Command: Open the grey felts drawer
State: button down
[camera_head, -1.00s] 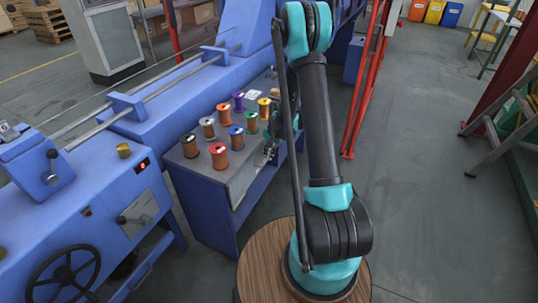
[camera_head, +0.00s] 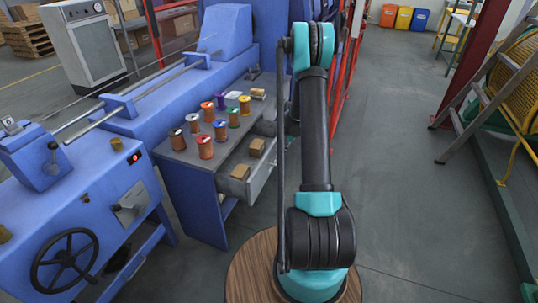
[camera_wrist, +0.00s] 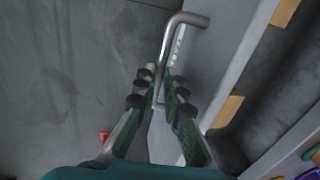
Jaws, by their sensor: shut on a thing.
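The grey felts drawer (camera_head: 262,176) stands pulled out from the blue and grey cabinet, on its right side. Small brown boxes (camera_head: 240,172) lie inside it. In the wrist view, the drawer's grey front (camera_wrist: 222,50) runs diagonally, with brown boxes (camera_wrist: 228,111) behind it. The bent metal handle (camera_wrist: 187,20) sticks out from that front. My gripper (camera_wrist: 160,80) is shut on the handle, with its dark-padded fingers on both sides of the bar. In the head view, my arm hides the gripper and the handle.
Several coloured spools (camera_head: 205,147) stand on the cabinet top. The blue machine (camera_head: 95,190) with a handwheel (camera_head: 66,260) is at the left. A red post frame (camera_head: 347,70) stands behind my arm. A ladder (camera_head: 490,90) is at the right. Floor between is clear.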

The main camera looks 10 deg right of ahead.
jog(key=shift+s+d, duration=0.6)
jog(key=shift+d, duration=0.2)
jog(key=shift+s+d, duration=0.6)
jog(key=shift+d, duration=0.2)
jog(key=c, duration=1.6)
grip_release()
notch_tip(320, 180, up, 12)
jog(key=s+d, duration=0.1)
jog(key=shift+d, duration=0.4)
jog(key=shift+s+f, duration=0.1)
